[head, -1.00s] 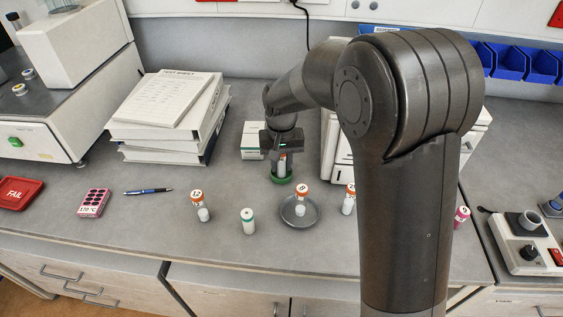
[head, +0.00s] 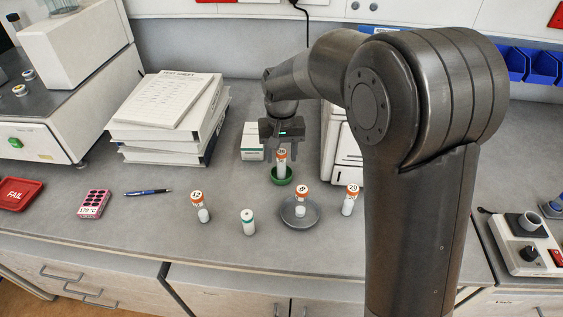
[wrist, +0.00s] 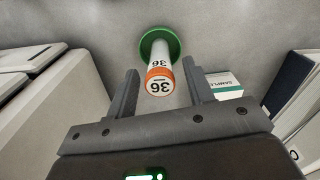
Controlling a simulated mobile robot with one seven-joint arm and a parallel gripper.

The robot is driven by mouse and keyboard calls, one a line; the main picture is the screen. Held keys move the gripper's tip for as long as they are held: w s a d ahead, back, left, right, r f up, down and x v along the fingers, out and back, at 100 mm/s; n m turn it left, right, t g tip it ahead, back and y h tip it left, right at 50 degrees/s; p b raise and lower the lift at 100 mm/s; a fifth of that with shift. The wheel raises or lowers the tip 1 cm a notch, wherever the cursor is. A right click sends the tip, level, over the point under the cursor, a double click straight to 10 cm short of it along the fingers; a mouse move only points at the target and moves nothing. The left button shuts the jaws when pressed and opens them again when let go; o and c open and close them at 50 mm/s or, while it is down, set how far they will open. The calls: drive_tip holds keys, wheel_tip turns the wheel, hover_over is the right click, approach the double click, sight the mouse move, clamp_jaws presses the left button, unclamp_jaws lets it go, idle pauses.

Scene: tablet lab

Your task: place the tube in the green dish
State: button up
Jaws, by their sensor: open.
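The tube (head: 281,161) is white with an orange cap and stands upright in the small green dish (head: 288,180). In the wrist view the tube (wrist: 160,78) shows the number 36 on its cap, and the green dish (wrist: 173,39) shows around its base. My gripper (head: 281,150) is above the dish. In the wrist view its two fingers (wrist: 160,88) are apart, one on each side of the cap, with gaps between them and the tube. My gripper is open and holds nothing.
A grey dish (head: 312,217) with another orange-capped tube (head: 301,194) is in front. Tubes labelled 12 (head: 198,201) and 20 (head: 350,198) and a teal-capped tube (head: 248,222) stand nearby. A white box (head: 251,143) and stacked binders (head: 165,120) are behind and left.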

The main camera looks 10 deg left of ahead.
wheel_tip(320, 180, up, 8)
drive_tip(key=shift+r, duration=0.1)
drive_tip(key=shift+s+d+r, duration=0.15)
drive_tip(key=shift+d+r, duration=0.05)
drive_tip(key=shift+d, duration=0.1)
drive_tip(key=s+d+r+m+t, duration=0.1)
drive_tip(key=s+d+r+t, duration=0.35)
drive_tip(key=s+d, duration=0.75)
drive_tip(key=s+d+m+t, duration=0.1)
drive_tip(key=s+d, duration=0.8)
drive_tip(key=s, duration=0.2)
drive_tip(key=shift+s+f, duration=0.4)
drive_tip(key=shift+o, duration=0.3)
